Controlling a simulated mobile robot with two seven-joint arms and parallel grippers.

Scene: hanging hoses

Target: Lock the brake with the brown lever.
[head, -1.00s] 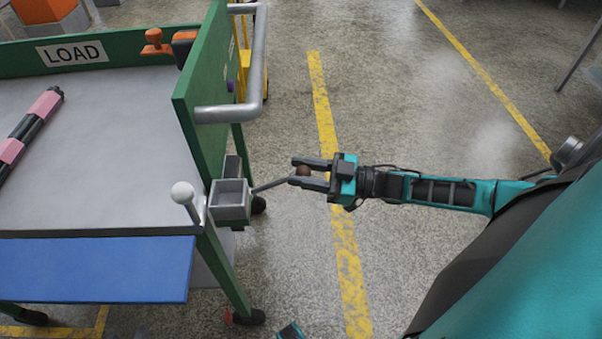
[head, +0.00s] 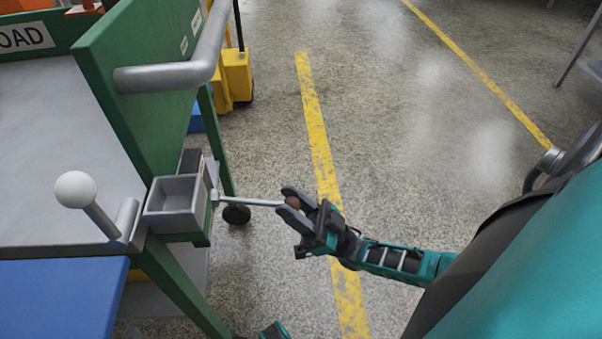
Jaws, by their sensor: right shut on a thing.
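The brown lever has a brown ball knob (head: 294,202) on a thin grey rod (head: 250,201). The rod sticks out to the right from beside a small grey open box at the corner of the green cart (head: 140,90). My right gripper (head: 287,202) is shut on the brown knob, with one finger on either side of it. The fingers partly hide the knob. A second lever with a white ball knob (head: 75,189) stands tilted at the left of the box. My left gripper is not recognisable in view.
The grey box (head: 176,202) and a grey push handle (head: 170,76) stick out from the cart. A blue panel (head: 60,299) is at its front. A yellow object (head: 237,75) stands behind. The floor right of the cart is open, with yellow lines.

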